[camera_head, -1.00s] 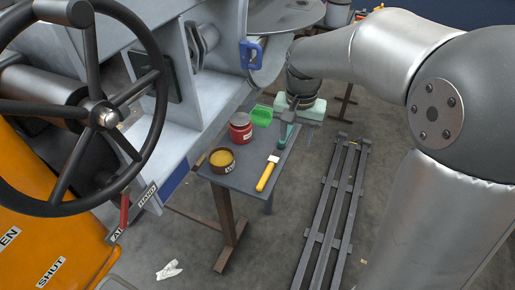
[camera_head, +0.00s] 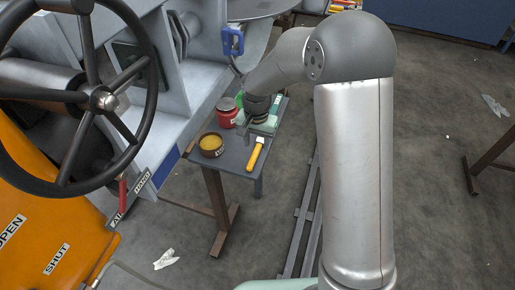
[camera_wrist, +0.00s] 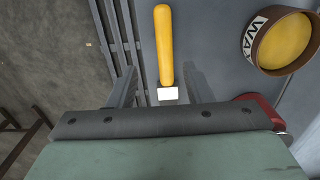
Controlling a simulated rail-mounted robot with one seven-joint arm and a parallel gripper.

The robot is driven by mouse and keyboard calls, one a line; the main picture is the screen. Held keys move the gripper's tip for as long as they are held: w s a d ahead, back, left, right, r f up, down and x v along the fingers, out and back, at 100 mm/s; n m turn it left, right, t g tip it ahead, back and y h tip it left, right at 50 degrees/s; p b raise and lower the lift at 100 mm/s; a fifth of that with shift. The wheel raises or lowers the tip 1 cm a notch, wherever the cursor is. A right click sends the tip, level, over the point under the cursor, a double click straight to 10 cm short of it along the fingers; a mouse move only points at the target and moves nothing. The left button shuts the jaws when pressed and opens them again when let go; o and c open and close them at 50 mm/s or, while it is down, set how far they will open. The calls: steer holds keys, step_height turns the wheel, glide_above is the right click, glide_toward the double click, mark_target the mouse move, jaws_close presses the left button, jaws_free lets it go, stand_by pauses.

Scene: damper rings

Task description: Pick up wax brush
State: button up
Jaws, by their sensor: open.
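The wax brush (camera_head: 256,153) lies on the small grey table with its yellow handle toward the front edge. In the wrist view its yellow handle (camera_wrist: 163,45) points away from my gripper, with a white patch at the near end.
A brown wax pot (camera_head: 211,145) with yellow contents stands left of the brush on the grey table (camera_head: 233,157). A red jar (camera_head: 227,116) stands behind it. A machine with a black handwheel (camera_head: 104,98) is at the left.

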mark_target(255, 153)
steer(key=f, duration=0.2)
steer(key=f+p, duration=0.1)
steer(key=f, duration=0.1)
steer(key=shift+w+a, duration=0.25)
steer(key=shift+a, duration=0.05)
steer(key=shift+f, duration=0.7)
jaws_close()
